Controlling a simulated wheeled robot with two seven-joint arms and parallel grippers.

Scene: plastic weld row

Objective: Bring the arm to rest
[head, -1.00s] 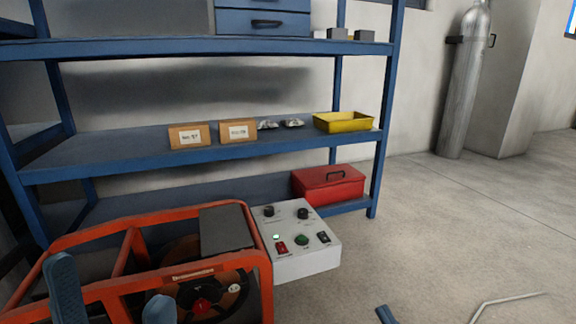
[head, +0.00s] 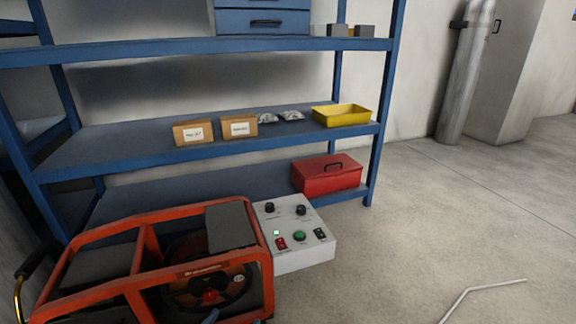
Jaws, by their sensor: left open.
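Only a small blue-grey tip of my left gripper (head: 211,316) shows, at the bottom edge of the head view, in front of the orange-framed machine (head: 152,262). The rest of that gripper is hidden or out of the picture. Nothing shows held at the visible tip. My right gripper is not in view.
A white control box (head: 290,258) with a lit green lamp adjoins the machine. A blue shelf rack (head: 100,148) behind holds two cardboard boxes, a yellow tray (head: 341,116) and a red toolbox (head: 327,176). A gas cylinder (head: 465,75) stands back right. Floor at right is mostly clear.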

